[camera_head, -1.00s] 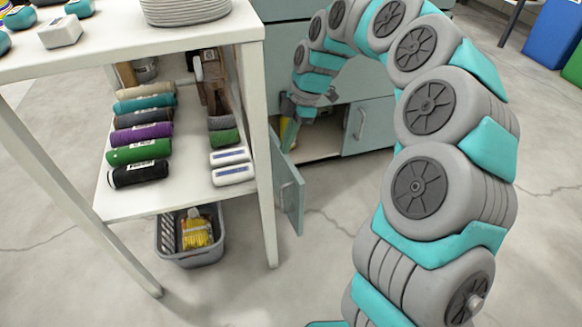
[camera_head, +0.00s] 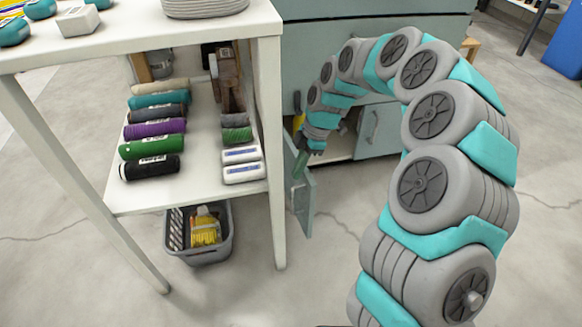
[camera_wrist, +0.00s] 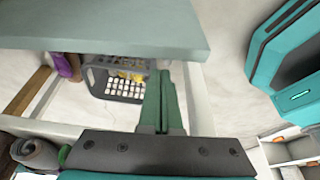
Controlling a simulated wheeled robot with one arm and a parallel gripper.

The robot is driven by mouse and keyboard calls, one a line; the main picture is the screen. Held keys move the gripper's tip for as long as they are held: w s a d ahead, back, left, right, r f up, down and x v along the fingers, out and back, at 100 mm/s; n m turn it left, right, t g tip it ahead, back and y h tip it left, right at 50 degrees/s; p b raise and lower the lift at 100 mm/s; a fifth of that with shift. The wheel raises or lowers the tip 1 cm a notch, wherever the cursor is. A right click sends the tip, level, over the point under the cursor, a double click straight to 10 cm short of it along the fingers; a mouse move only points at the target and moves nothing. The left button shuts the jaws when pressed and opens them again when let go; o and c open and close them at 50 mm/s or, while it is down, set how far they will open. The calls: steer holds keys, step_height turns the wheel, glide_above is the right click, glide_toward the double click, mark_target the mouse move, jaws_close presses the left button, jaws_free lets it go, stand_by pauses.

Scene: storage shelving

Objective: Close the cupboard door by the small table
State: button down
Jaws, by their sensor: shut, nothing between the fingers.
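The grey-green cupboard door (camera_head: 304,205) stands open in the head view, swung out beside the right legs of the small white table (camera_head: 274,150). Its handle is on the face toward me. My gripper (camera_head: 301,164) is shut and empty, pointing down at the upper part of the door; I cannot tell whether it touches. In the wrist view the green fingers (camera_wrist: 165,85) are together, beside a broad grey-green panel (camera_wrist: 110,35) that looks like the door. The cupboard (camera_head: 375,130) has its other door closed at right. The arm partly hides the cupboard opening.
The table shelf holds several rolled cloths (camera_head: 155,128) and white boxes (camera_head: 243,173). A grey basket (camera_head: 200,255) with a yellow item stands on the floor under it. The table's right front leg (camera_head: 280,230) is close to the door. Floor right of the door is clear.

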steer(key=shift+w+d, duration=0.25)
steer(key=shift+d, duration=0.25)
